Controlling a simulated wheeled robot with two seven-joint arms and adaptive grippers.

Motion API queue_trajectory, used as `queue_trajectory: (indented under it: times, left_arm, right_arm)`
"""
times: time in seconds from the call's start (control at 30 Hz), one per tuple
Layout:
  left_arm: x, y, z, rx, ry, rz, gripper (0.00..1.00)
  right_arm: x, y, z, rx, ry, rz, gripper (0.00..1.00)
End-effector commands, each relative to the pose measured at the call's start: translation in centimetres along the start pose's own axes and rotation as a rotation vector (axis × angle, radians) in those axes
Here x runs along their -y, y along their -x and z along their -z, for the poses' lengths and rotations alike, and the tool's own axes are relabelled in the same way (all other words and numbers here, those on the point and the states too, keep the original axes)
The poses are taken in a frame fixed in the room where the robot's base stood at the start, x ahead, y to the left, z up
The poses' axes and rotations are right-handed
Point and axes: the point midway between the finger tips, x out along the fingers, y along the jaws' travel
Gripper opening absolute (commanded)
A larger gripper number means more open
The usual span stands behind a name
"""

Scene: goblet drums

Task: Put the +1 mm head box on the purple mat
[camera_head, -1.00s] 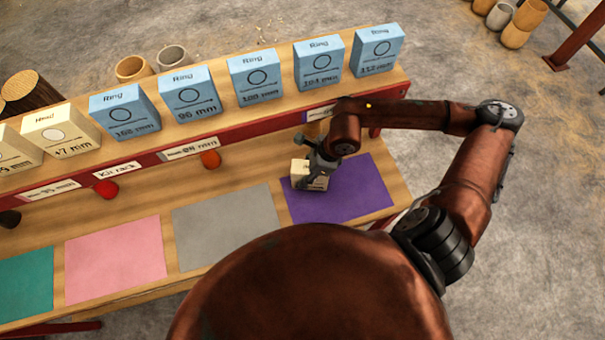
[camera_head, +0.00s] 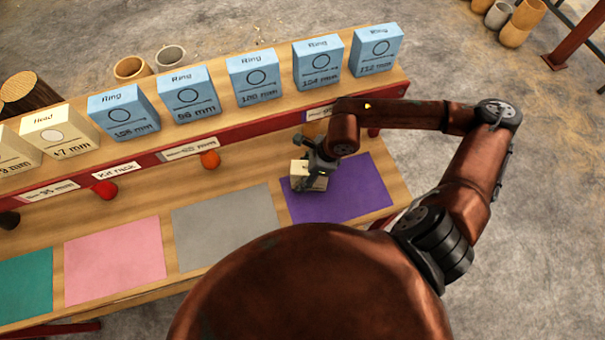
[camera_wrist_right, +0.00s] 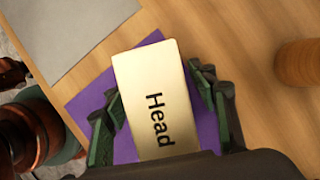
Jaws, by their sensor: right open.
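A cream box (camera_head: 309,175) marked "Head" stands on the upper left part of the purple mat (camera_head: 350,196). Its size print cannot be read in the head view or the right wrist view. My right gripper (camera_head: 318,170) is open around it. In the right wrist view, the green-padded fingers lie on either side of the box (camera_wrist_right: 156,95), with the purple mat (camera_wrist_right: 92,98) beneath. The gripper hides part of the box in the head view. My left gripper is not in view.
Grey (camera_head: 226,226), pink (camera_head: 115,260) and teal (camera_head: 25,287) mats lie along the bench to the left. Blue ring boxes (camera_head: 255,77) and cream head boxes (camera_head: 60,133) stand on the raised rack behind. Red (camera_head: 106,189) and orange (camera_head: 210,159) knobs sit below it.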

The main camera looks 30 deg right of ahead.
Motion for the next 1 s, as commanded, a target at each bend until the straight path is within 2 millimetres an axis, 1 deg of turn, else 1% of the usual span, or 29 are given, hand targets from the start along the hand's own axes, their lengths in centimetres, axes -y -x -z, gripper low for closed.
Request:
queue_trajectory:
  times: [0.17, 0.4, 0.5, 0.6, 0.77, 1.0]
  left_arm:
    - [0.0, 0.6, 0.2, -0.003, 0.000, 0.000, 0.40]
    - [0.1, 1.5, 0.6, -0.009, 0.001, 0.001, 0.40]
    - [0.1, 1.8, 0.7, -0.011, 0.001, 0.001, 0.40]
    - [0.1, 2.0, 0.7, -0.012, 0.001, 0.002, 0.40]
    - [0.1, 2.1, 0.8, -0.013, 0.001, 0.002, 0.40]
    - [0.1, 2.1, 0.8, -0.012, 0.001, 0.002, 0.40]
  right_arm:
    - [0.1, 2.9, 0.0, -0.001, 0.002, 0.005, 0.53]
    - [0.1, 8.1, 0.0, -0.002, 0.001, 0.006, 0.53]
    - [0.1, 9.8, 0.0, -0.002, 0.000, 0.005, 0.53]
    - [0.1, 11.1, 0.0, -0.001, 0.001, 0.004, 0.53]
    - [0.0, 11.9, 0.0, 0.000, 0.001, 0.002, 0.53]
    - [0.0, 12.0, 0.0, 0.001, 0.001, 0.001, 0.53]
